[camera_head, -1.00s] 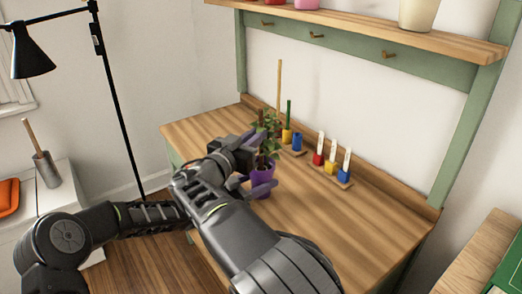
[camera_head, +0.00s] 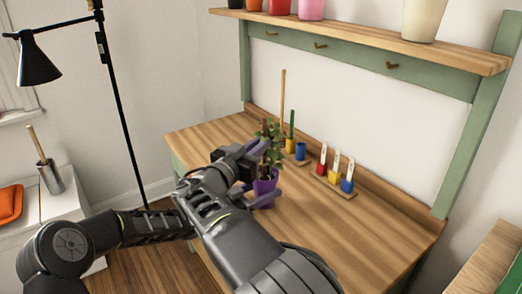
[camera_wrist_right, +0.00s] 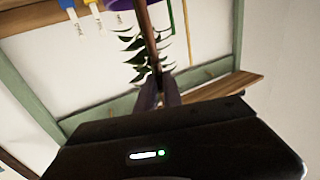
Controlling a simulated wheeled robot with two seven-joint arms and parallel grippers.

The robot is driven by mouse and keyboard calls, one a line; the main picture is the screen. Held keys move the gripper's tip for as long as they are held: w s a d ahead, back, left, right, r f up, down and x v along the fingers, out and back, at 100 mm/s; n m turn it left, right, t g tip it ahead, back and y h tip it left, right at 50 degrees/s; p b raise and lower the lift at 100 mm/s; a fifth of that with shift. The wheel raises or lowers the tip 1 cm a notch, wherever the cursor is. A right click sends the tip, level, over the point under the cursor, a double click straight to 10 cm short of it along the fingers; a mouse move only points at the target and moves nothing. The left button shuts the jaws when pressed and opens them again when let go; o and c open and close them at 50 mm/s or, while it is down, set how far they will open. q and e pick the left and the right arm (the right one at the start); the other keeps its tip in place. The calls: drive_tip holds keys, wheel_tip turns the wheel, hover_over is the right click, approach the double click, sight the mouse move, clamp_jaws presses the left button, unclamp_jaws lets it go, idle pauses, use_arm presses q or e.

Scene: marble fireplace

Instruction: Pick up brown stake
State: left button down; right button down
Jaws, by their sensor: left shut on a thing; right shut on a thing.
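The brown stake (camera_head: 264,127) stands among the green leaves of a plant (camera_head: 272,150) in a purple pot (camera_head: 264,188) over the wooden desk. My right gripper (camera_head: 262,149), the upper one, is shut on the stake near its upper part. The right wrist view shows its fingers (camera_wrist_right: 158,88) closed on the stake (camera_wrist_right: 149,38), with leaves around it and the pot (camera_wrist_right: 124,4) at the top edge. My left gripper (camera_head: 266,197), the lower one, is shut on the pot. My arms hide part of it. I cannot tell whether the pot touches the desk.
A tall thin stick (camera_head: 282,95) rises at the back. A shelf (camera_head: 400,46) hangs above. The desk's front right is clear.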

wheel_tip(320, 180, up, 12)
drive_tip(key=v, duration=1.8)
drive_tip(key=shift+w+r, duration=0.1)
idle(0.5)
drive_tip(key=shift+r, duration=1)
drive_tip(key=shift+r, duration=0.2)
drive_tip(key=shift+r, duration=1.05)
drive_tip(key=shift+r, duration=0.2)
drive_tip(key=shift+r, duration=1.05)
